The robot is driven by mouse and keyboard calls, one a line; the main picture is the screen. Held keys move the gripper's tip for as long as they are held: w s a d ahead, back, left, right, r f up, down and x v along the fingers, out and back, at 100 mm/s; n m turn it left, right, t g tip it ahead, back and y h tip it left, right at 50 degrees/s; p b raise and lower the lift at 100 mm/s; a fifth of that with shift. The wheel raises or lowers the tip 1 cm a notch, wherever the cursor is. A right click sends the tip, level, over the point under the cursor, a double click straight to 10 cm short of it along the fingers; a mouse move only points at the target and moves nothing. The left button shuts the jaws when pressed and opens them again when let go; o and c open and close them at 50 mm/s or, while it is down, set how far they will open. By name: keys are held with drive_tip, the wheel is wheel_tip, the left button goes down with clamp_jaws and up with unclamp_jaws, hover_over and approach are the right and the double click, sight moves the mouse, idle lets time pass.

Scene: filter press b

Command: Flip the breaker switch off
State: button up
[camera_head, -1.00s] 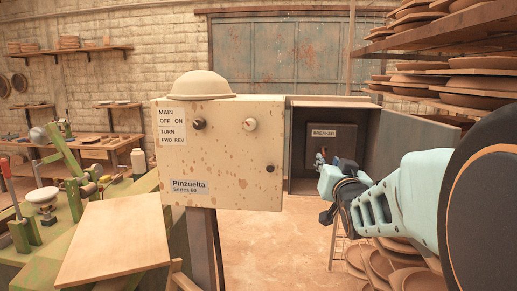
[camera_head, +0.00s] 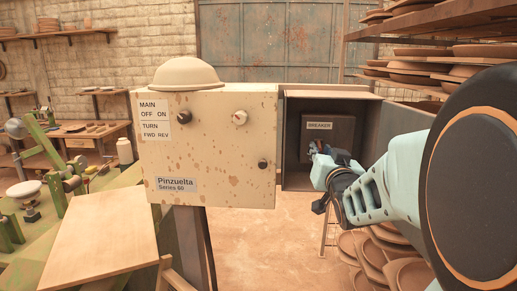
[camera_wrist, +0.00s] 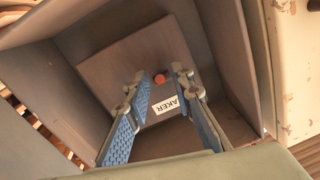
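The breaker is a dark box (camera_head: 341,132) with a "BREAKER" label (camera_head: 319,126), inside an open grey cabinet (camera_head: 297,172). In the wrist view, a small red switch (camera_wrist: 160,78) stands out from the breaker's brown plate (camera_wrist: 104,62), above the partly covered label (camera_wrist: 166,105). My gripper (camera_wrist: 159,80) is open, with its two blue-padded fingers on either side of the switch in that view. Contact with the switch cannot be told. In the head view my gripper (camera_head: 317,152) reaches in front of the breaker's lower left and hides the switch.
A spotted cream control box (camera_head: 215,150) with black and cream knobs stands left of the cabinet. Its cabinet door (camera_head: 402,127) is open to the right. Shelves of clay plates (camera_head: 440,68) stand at the right. A wooden board (camera_head: 95,240) lies at the lower left.

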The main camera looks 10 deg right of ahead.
clamp_jaws()
drive_tip(key=b, duration=0.3)
drive_tip(key=shift+f+t, duration=0.3)
drive_tip(key=shift+f, duration=0.05)
drive_tip(key=b, duration=0.3)
drive_tip(key=shift+w+f+t, duration=0.1)
drive_tip(key=shift+f+t, duration=0.05)
drive_tip(key=shift+t, duration=0.15)
drive_tip(key=shift+b, duration=0.8)
drive_tip(key=shift+r, duration=0.3)
drive_tip(key=shift+o, duration=1.3)
unclamp_jaws()
drive_tip(key=shift+r+p, duration=0.15)
drive_tip(key=shift+p, duration=0.65)
